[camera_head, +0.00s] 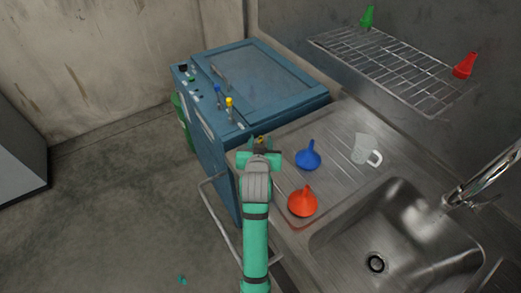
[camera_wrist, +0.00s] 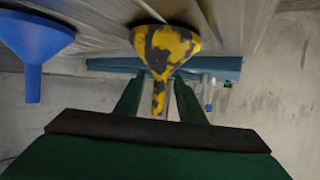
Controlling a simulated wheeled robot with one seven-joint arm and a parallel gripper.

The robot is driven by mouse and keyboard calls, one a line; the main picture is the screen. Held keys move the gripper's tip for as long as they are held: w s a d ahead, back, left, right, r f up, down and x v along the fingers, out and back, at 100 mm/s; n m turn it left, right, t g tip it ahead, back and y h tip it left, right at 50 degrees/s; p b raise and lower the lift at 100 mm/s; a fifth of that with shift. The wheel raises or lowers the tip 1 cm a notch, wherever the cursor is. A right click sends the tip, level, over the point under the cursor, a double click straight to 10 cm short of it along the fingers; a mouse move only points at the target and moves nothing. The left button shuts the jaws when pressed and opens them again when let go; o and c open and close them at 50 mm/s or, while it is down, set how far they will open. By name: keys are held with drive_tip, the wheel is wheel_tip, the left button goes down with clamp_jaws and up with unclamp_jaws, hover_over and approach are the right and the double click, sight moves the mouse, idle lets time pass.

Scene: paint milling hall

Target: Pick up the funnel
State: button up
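A yellow funnel with dark blotches (camera_wrist: 165,48) stands mouth down on the metal drainboard, its spout toward my gripper (camera_wrist: 160,100). In the wrist view, the two green fingers are apart, one on each side of the spout, with gaps visible. In the head view, my gripper (camera_head: 259,157) is at the drainboard's back left edge and hides most of the yellow funnel (camera_head: 262,140). A blue funnel (camera_head: 308,157) stands to the right, and shows at the left of the wrist view (camera_wrist: 35,40). An orange-red funnel (camera_head: 302,202) stands nearer the sink.
A wire rack (camera_head: 385,67) on the wall holds a green funnel (camera_head: 367,17) and a red funnel (camera_head: 464,66). A blue cabinet (camera_head: 270,80) stands beyond my gripper. A rail (camera_head: 222,222) runs along the front.

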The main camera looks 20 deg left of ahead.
drive_tip(key=shift+x, duration=1.1)
clamp_jaws()
drive_tip(key=shift+r, duration=0.15)
